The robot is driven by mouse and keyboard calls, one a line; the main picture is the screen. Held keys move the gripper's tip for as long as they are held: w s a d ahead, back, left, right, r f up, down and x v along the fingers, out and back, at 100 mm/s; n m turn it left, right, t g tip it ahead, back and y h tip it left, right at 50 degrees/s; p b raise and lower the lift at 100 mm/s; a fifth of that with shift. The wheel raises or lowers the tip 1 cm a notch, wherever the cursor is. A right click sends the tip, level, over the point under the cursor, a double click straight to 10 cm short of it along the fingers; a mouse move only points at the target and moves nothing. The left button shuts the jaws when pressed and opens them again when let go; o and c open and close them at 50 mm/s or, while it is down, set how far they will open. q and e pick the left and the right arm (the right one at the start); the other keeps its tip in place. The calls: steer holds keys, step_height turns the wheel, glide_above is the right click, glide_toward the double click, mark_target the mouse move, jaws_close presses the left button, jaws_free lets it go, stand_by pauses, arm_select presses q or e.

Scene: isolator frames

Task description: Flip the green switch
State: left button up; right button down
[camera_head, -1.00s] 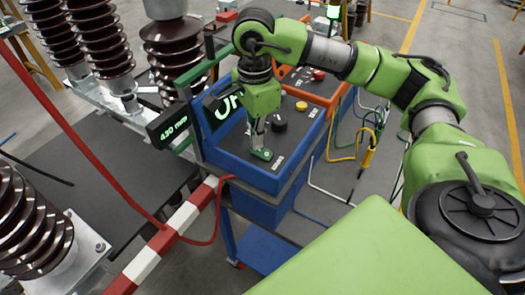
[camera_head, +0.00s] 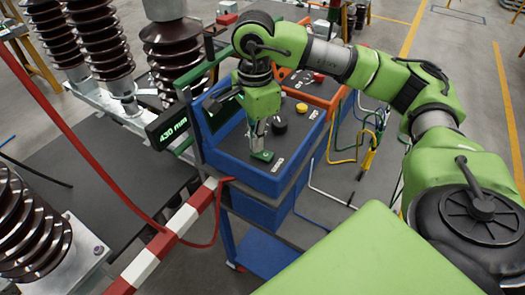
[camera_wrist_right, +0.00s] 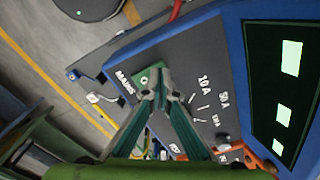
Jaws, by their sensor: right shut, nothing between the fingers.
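The green switch (camera_head: 263,155) sits on the dark top of a blue control box (camera_head: 222,158), near its front edge. It also shows in the wrist view (camera_wrist_right: 150,74), beside white lettering that seems to read MAINS. My right gripper (camera_head: 257,145) points down at the switch with its fingers shut and nothing between them. In the wrist view the right fingertips (camera_wrist_right: 160,88) are right at the switch and partly cover it; I cannot tell whether they touch it. The switch lever's exact position is hidden. My left gripper is not in view.
A black knob (camera_head: 279,125) stands on the box just behind the switch. The box's dark display (camera_wrist_right: 288,95) shows pale green blocks. An orange unit (camera_head: 330,88) with a red button adjoins behind. A red-and-white barrier (camera_head: 165,243) and ribbed brown insulators (camera_head: 180,50) stand left.

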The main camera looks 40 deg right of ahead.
steer(key=shift+r+p, duration=1.65)
steer(key=shift+r, duration=1.6)
steer(key=shift+s+f, duration=0.1)
